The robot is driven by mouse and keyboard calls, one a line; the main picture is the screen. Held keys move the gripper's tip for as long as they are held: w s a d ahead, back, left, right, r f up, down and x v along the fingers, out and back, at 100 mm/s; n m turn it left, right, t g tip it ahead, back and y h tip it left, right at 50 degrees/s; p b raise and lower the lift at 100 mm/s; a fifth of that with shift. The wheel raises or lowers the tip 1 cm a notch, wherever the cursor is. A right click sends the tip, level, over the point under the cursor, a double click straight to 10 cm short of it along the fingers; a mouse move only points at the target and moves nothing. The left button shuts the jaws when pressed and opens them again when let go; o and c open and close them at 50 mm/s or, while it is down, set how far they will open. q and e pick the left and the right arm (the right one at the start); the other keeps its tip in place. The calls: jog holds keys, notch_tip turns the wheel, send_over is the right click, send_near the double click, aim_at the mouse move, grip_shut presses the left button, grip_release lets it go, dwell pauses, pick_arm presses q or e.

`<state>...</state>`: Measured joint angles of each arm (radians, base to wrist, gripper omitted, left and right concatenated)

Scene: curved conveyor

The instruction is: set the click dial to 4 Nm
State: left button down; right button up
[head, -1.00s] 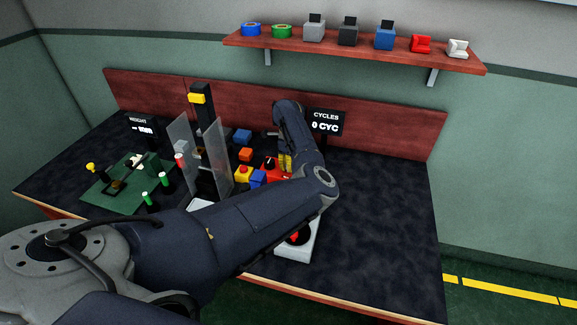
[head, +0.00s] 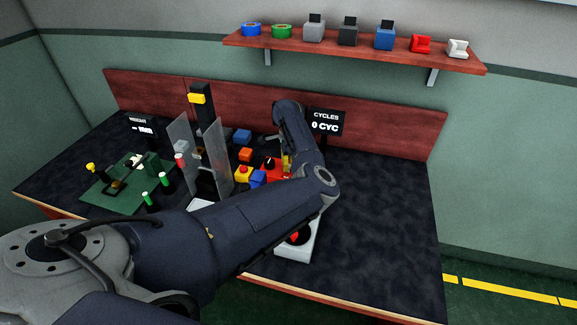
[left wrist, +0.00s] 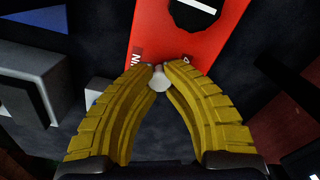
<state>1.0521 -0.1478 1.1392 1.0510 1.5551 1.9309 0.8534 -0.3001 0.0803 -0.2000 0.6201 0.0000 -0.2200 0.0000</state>
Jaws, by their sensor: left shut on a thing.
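A red box (head: 270,168) stands mid-table in the head view. On it is a round black knob with a white pointer line, which looks like the dial. In the left wrist view the red box (left wrist: 185,40) lies beyond the fingers, with the black knob (left wrist: 190,18) at the top edge, cut off. Its scale is not readable. My left gripper (left wrist: 160,70), with yellow ribbed fingers, is shut on a small pale rounded piece (left wrist: 160,82) at the near edge of the red box, apart from the black knob. In the head view my arm hides most of this gripper.
A clear upright panel (head: 213,155) stands further left. A CYCLES display (head: 326,122) is behind. A white box (head: 296,250) sits in front. The table's right side is clear.

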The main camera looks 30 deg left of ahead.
pick_arm(q)
jog(key=c, duration=1.2)
grip_release()
jog(key=shift+o, duration=0.2)
notch_tip(320, 180, up, 12)
